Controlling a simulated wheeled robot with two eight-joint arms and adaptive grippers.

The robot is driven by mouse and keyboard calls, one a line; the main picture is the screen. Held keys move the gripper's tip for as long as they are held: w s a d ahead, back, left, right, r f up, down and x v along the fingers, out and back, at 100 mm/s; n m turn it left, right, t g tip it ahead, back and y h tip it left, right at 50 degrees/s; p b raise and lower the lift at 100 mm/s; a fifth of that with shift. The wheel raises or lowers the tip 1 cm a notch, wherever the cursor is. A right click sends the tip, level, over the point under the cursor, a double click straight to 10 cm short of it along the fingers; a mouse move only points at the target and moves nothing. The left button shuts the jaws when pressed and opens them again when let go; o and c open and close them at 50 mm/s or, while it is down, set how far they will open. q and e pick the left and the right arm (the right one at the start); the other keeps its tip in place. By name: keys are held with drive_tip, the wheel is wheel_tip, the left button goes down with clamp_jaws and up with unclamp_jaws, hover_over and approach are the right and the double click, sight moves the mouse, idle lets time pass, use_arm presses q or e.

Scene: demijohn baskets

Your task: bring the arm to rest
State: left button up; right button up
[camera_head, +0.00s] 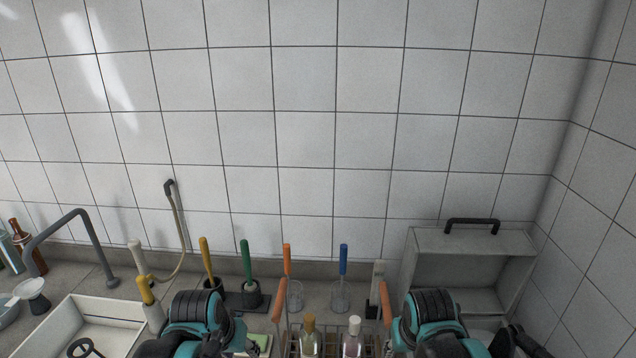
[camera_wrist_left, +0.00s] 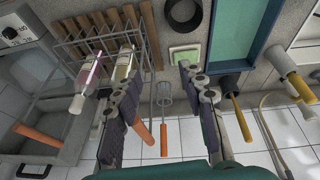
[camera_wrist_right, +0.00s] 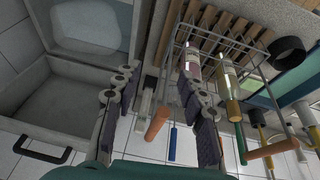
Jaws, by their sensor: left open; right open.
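My left gripper (camera_wrist_left: 157,85) is open and empty in the left wrist view. In the head view its teal and black body (camera_head: 200,318) is low, left of the wire basket. My right gripper (camera_wrist_right: 157,88) is also open and empty. In the head view its body (camera_head: 432,318) is low, right of the basket. The wire basket (camera_wrist_left: 92,35) holds a yellowish bottle (camera_head: 308,337) and a pinkish one (camera_head: 352,338), both upright. Upright orange handles (camera_head: 280,301) (camera_head: 385,303) stand at its two sides. Both grippers look apart from the basket.
Behind the basket stand brushes with orange (camera_head: 287,260), blue (camera_head: 343,260), green (camera_head: 245,260) and yellow (camera_head: 205,250) handles. An open grey box (camera_head: 470,243) with a black handle is at right. A white sink (camera_head: 65,322) and grey tap (camera_head: 85,222) are at left, before a tiled wall.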

use_arm(q)
drive_tip(key=s+f+t+b, duration=0.1)
drive_tip(key=s+f+b, duration=0.4)
drive_tip(key=f+b, duration=0.2)
drive_tip(key=s+a+f+t+b, duration=0.1)
drive_tip(key=s+f+t+b, duration=0.1)
drive_tip(key=s+f+b, duration=0.3)
wheel_tip(320, 180, down, 6)
drive_tip(key=b, duration=0.3)
drive_tip(key=shift+s+f+y, duration=0.15)
drive_tip(key=shift+s+y, duration=0.1)
drive_tip(key=shift+y, duration=0.15)
use_arm(e)
drive_tip(key=s+f+t, duration=0.1)
drive_tip(key=s+f, duration=0.4)
drive_tip(key=f, duration=0.4)
drive_tip(key=s+f+t, duration=0.2)
drive_tip(key=s+f, duration=0.3)
drive_tip(key=f, duration=0.4)
drive_tip(key=shift+s+a+f+y, duration=0.2)
drive_tip(key=shift+a+f+y, duration=0.1)
drive_tip(key=shift+a+y, duration=0.1)
use_arm(q)
drive_tip(key=shift+c, duration=0.4)
